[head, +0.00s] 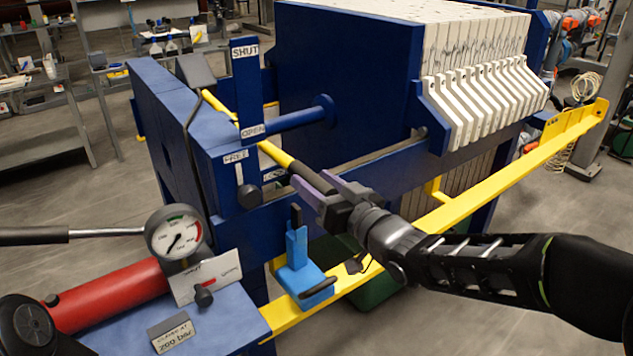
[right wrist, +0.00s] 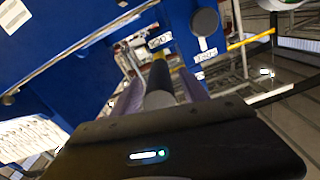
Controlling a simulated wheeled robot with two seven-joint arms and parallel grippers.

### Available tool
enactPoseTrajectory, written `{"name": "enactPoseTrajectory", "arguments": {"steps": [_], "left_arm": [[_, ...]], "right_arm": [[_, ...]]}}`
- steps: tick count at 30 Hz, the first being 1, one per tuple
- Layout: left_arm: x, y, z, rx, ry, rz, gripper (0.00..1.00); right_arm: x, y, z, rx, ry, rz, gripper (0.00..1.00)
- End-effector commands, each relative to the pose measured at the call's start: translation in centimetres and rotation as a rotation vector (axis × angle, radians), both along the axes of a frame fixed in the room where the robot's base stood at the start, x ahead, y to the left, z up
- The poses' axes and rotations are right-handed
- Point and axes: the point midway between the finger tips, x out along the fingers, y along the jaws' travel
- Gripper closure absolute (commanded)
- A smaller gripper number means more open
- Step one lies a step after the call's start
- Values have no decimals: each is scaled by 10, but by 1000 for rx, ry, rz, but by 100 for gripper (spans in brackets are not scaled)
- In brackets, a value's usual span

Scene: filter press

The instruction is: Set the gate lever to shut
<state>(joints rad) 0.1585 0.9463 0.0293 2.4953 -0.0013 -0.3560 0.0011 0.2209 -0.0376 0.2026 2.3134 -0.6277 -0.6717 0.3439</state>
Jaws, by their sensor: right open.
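The gate lever (head: 275,153) is a yellow bar with a dark grip at its near end. It runs beside a blue upright plate (head: 247,85) labelled SHUT at the top and OPEN lower down. The lever lies by the OPEN label (head: 253,130). My right gripper (head: 305,187) is open, its purple fingers at the lever's grip end. My left gripper is not in view.
A round black knob (head: 249,196) sits below the plate, by a FREE label. A pressure gauge (head: 174,232), red cylinder (head: 110,295) and light-blue bracket (head: 300,268) stand nearer. White filter plates (head: 485,95) and a long yellow rail (head: 500,178) are at the right.

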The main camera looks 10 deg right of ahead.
Motion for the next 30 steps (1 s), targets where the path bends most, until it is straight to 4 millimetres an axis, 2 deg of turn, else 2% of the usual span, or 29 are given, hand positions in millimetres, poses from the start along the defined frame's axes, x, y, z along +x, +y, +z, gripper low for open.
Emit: {"name": "enactPoseTrajectory", "arguments": {"steps": [4,23,30], "left_arm": [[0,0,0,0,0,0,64],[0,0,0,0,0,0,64],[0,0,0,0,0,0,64]], "right_arm": [[0,0,0,0,0,0,48],[0,0,0,0,0,0,99],[0,0,0,0,0,0,100]]}}
